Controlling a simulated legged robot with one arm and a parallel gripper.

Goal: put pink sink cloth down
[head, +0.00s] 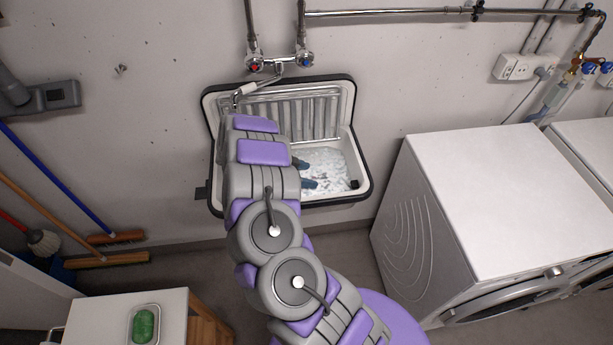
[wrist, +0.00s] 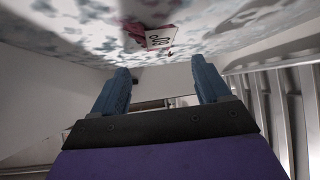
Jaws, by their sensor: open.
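The pink cloth (wrist: 135,30) shows at the top of the wrist view, with a white label carrying dark marks. It lies on the speckled white and grey bottom of the sink (head: 358,172). My gripper (wrist: 163,84) is open, its two blue fingers apart with nothing between them. The cloth is beyond the fingertips, apart from them. In the head view my gripper (head: 305,174) is down inside the sink, and my arm hides the sink's left part. I cannot clearly make out the cloth there.
A tap (head: 270,75) hangs over the back of the sink. A white washing machine (head: 480,190) stands at the right. Brooms (head: 110,258) lean at the left. A small table (head: 100,315) at the lower left holds a dish with a green item (head: 145,325).

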